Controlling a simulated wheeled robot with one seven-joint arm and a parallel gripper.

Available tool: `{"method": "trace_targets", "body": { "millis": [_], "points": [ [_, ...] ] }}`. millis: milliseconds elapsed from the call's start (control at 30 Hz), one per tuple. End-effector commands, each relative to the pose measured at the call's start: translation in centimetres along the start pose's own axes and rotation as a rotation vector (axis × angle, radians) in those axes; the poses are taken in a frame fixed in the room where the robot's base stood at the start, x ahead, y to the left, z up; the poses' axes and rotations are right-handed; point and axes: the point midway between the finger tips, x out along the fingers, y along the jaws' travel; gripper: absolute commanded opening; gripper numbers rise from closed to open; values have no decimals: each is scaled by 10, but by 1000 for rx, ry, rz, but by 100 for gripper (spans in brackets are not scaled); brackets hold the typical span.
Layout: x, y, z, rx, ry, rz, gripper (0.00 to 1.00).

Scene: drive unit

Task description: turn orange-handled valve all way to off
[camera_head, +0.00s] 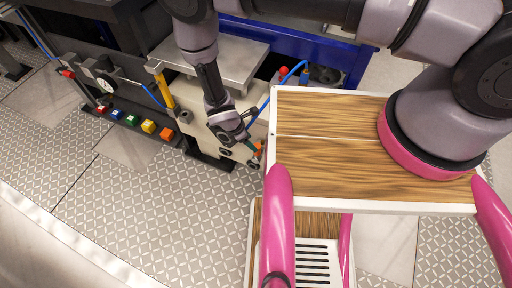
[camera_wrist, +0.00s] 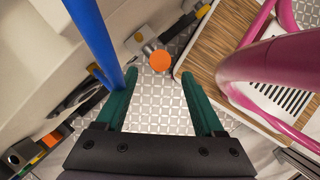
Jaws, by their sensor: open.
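The valve's orange handle (camera_wrist: 160,61) shows in the wrist view as a round orange end, beside a grey metal fitting (camera_wrist: 146,46) on the pale drive unit housing. In the head view the orange handle (camera_head: 258,151) is small and partly hidden by my gripper (camera_head: 252,147). My gripper (camera_wrist: 158,79) is open, its two green fingers pointing toward the handle. In the wrist view the handle appears between and just beyond the fingertips. Nothing is held. Contact with the handle cannot be told.
A blue hose (camera_wrist: 97,42) runs close by the left finger; whether they touch is unclear. It arcs over the unit (camera_head: 285,79). A yellow post (camera_head: 164,88) and a grey metal plate (camera_head: 222,62) are nearby. My wood-panelled base is close on the right. Patterned floor (camera_head: 165,215) in front is clear.

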Motion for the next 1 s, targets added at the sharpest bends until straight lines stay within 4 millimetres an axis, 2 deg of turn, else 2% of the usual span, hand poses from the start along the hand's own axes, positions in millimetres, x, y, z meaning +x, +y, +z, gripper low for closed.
{"method": "trace_targets", "body": {
  "millis": [33,200,400,800,867,900,1000],
  "points": [
    [12,0,1,0,-2,-1,70],
    [44,-1,1,2,-1,-2,70],
    [68,0,0,3,0,-1,70],
    [75,0,0,3,1,0,70],
    [75,0,0,3,1,0,47],
    [75,0,0,3,1,0,32],
    [75,0,0,3,1,0,0]
  ]
}}
